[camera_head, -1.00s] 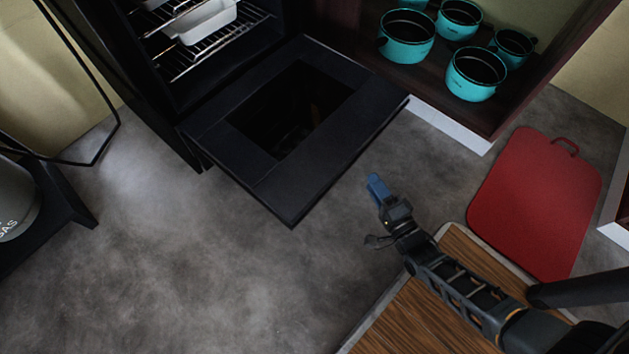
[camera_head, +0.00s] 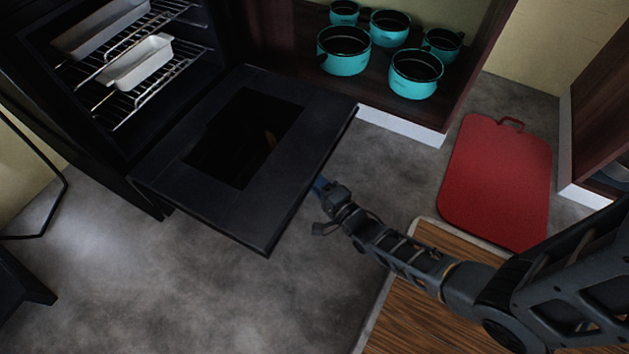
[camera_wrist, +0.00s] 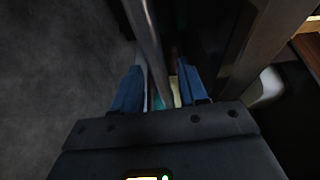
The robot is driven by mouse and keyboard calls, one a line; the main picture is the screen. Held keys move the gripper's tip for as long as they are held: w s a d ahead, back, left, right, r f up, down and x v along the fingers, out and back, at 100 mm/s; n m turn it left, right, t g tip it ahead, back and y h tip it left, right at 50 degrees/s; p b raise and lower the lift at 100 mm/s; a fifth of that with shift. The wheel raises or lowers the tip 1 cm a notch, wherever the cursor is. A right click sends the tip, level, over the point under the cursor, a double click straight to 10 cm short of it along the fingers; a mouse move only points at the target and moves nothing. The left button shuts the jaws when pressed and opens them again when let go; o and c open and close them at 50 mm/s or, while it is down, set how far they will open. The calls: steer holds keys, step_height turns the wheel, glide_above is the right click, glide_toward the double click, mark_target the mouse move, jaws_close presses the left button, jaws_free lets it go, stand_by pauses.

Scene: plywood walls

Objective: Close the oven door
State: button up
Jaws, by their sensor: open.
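The black oven door (camera_head: 230,217) hangs open, folded down and roughly level, with a dark window in its middle. The oven (camera_head: 165,95) behind it is open and shows wire racks. My gripper (camera_head: 319,184) is at the door's outer edge, near its right part. In the wrist view my gripper (camera_wrist: 157,85) has its blue fingers apart, with a long grey bar (camera_wrist: 148,45) running between them. The bar looks like the door's handle or edge. I cannot tell whether the fingers touch it, and the fingertips are partly hidden in the head view.
White baking pans (camera_head: 137,64) sit on the oven racks. Teal pots (camera_head: 415,72) stand in an open cabinet right of the oven. A red board (camera_head: 497,180) lies on the floor at right, near a wooden surface (camera_head: 415,325). Grey floor (camera_head: 200,290) is clear before the door.

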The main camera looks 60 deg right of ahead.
steer(key=shift+c, duration=0.4)
jaws_close()
steer(key=shift+r, duration=0.15)
